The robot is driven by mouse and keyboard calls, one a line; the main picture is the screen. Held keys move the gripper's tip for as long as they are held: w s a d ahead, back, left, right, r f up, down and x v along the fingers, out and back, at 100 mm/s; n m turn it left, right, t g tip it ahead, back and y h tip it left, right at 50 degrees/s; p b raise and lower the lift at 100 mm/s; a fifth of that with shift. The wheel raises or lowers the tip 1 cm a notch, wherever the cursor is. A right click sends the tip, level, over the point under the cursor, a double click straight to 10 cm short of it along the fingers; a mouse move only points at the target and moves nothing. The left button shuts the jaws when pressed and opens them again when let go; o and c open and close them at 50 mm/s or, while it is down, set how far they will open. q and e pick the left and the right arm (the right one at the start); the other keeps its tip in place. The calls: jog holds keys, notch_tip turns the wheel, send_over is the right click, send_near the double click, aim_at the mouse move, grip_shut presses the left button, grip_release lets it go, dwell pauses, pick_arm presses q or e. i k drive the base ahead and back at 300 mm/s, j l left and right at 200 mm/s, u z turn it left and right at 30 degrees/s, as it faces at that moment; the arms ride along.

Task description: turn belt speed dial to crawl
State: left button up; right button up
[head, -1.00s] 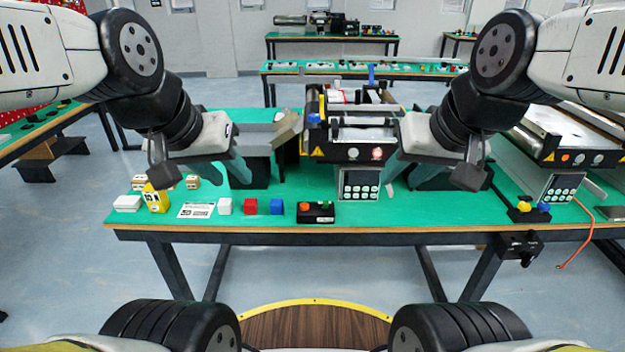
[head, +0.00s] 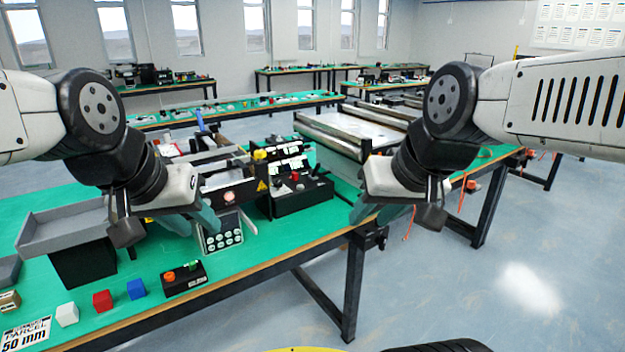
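No part can be clearly made out as the belt speed dial, and its setting cannot be read. A black control box (head: 303,196) with a small red knob or button on top stands beside the near conveyor (head: 228,178), between my grippers. A keypad panel (head: 222,238) with pale round buttons hangs at that conveyor's front, just right of my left gripper. My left gripper (head: 195,226) looks open and empty above the bench, partly in front of the conveyor. My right gripper (head: 375,214) looks open and empty near the bench's right front edge.
A black box with orange and green buttons (head: 184,279) lies near the front edge. A grey tray (head: 62,230) stands at left. Another conveyor (head: 350,132) is behind. Floor is clear at right.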

aim_at(277, 185)
jog(key=i+l+z, duration=0.1)
jog(key=i, duration=0.5)
jog(key=i+l+z, duration=0.1)
jog(key=i, duration=0.5)
jog(key=l, duration=0.1)
